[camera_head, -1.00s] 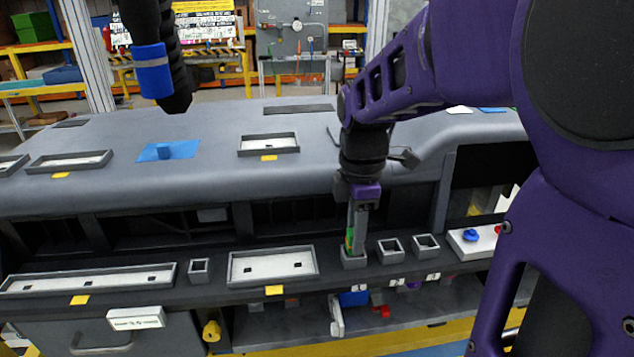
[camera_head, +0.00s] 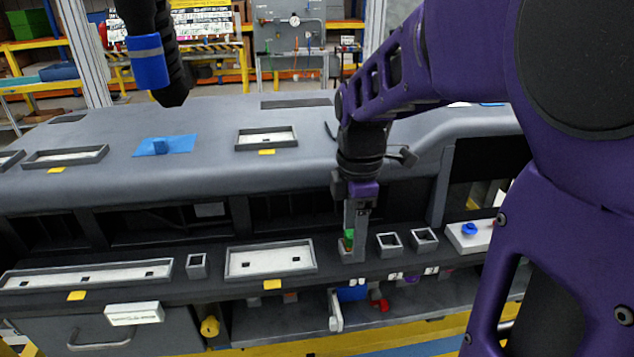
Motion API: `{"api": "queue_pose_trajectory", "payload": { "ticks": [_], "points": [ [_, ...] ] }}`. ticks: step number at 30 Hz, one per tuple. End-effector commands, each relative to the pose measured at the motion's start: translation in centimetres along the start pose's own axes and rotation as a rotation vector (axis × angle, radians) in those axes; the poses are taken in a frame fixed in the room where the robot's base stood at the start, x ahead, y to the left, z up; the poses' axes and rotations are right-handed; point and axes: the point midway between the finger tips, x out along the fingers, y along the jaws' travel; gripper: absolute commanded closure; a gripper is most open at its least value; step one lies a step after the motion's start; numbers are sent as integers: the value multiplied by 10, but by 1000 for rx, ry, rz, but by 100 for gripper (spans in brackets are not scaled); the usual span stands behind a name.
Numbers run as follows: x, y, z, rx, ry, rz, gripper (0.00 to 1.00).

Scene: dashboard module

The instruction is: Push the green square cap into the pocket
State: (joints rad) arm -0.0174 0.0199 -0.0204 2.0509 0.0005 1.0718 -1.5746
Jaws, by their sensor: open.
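The green cap (camera_head: 348,236) shows as a small green patch beside my gripper's fingers, just above a small grey square pocket (camera_head: 345,250). My gripper (camera_head: 355,252) points down at this pocket and its fingers cover much of it. The gripper is open. I cannot tell whether the cap touches the fingers or how deep it sits in the pocket.
Two empty square pockets (camera_head: 389,244) and (camera_head: 424,240) stand just right of my gripper. A white box with a blue button (camera_head: 470,229) is further right. A wide tray (camera_head: 270,261) and another small pocket (camera_head: 197,265) lie to the left on the ledge.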

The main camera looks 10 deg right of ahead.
Motion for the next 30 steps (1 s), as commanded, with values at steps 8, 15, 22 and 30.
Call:
{"api": "queue_pose_trajectory", "payload": {
  "ticks": [8,15,22,30],
  "points": [
    [-44,0,0,0,0,2,34],
    [-85,1,0,0,0,6,34],
    [-113,0,0,0,0,2,34],
    [-118,0,0,0,0,1,34]
  ]
}}
